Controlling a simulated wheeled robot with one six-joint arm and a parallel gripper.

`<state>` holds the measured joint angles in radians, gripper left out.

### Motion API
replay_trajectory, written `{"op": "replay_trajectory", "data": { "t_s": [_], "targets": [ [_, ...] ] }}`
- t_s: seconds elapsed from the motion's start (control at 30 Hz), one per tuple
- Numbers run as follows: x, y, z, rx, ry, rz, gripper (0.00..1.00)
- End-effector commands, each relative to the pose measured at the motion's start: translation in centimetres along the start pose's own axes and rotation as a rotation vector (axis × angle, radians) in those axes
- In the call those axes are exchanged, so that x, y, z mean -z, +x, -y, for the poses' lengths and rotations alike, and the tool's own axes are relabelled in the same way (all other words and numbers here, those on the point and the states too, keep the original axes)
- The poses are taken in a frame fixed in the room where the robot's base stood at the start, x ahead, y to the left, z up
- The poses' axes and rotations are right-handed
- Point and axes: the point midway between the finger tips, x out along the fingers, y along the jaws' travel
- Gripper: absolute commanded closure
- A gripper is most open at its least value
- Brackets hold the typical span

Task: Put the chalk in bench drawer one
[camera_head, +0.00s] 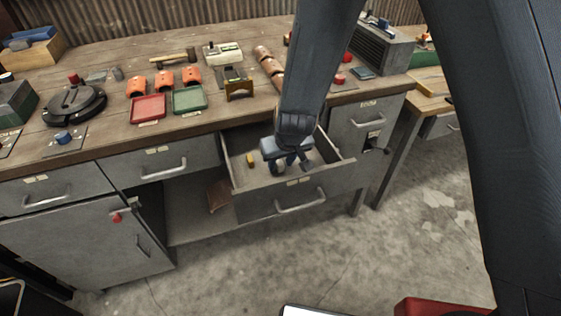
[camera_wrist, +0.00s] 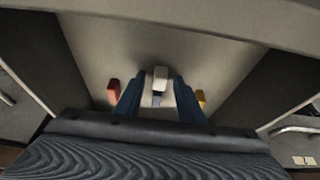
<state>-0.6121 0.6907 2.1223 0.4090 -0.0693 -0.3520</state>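A drawer (camera_head: 250,207) in the middle of the bench is pulled out, and my gripper (camera_head: 291,163) reaches down into it. In the wrist view the two dark blue fingers (camera_wrist: 159,92) are apart. A small whitish block (camera_wrist: 160,77), possibly the chalk, shows between the fingertips with space on both sides. Its contact with the drawer floor is unclear. A red piece (camera_wrist: 113,91) lies left of the fingers and a yellow piece (camera_wrist: 200,97) lies right of them. The yellow piece also shows in the head view (camera_head: 250,160). The drawer numbers are too small to read in the head view.
The benchtop holds a red tray (camera_head: 148,108), a green tray (camera_head: 188,99), orange pieces (camera_head: 164,81) and a hammer (camera_head: 172,60). Open floor lies in front.

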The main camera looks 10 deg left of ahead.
Motion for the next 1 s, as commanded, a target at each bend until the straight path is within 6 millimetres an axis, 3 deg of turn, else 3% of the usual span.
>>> {"op": "replay_trajectory", "data": {
  "t_s": [0.2, 0.7, 1.0],
  "targets": [
    [0.2, -0.6, 0.0, 0.000, 0.001, -0.001, 0.65],
    [0.2, -9.7, 0.0, 0.000, 0.001, -0.001, 0.65],
    [0.1, -12.1, 0.0, 0.000, 0.001, 0.000, 0.65]
  ]
}}
